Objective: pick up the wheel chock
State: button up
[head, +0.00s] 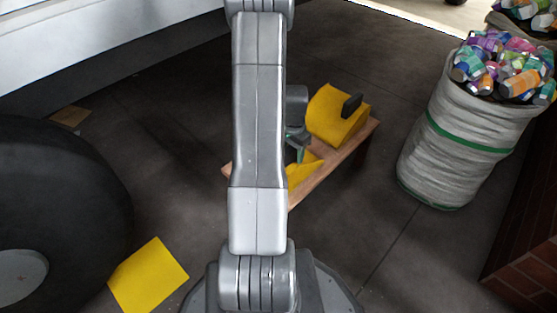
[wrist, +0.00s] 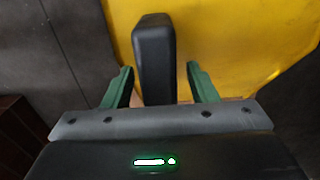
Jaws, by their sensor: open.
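A yellow wheel chock (head: 330,115) with a black upright handle (head: 352,104) sits on a low wooden bench (head: 364,135). A second yellow piece (head: 304,170) lies on the nearer part of the bench, partly hidden by my arm. My gripper (head: 298,147) is low over the bench between the two. In the wrist view, my gripper (wrist: 159,68) is open, with one green finger on each side of a black handle (wrist: 153,50) over a yellow surface (wrist: 235,40). I cannot tell which yellow piece this handle belongs to.
A large dark wheel (head: 60,190) stands at the left. Another yellow piece (head: 148,275) lies on the floor beside it. A pale woven sack of cans (head: 460,145) stands at the right, near a brick edge (head: 525,265). Dark floor between bench and sack is clear.

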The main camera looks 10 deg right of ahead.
jog(key=shift+f, duration=0.1)
grip_shut()
dwell(0.3)
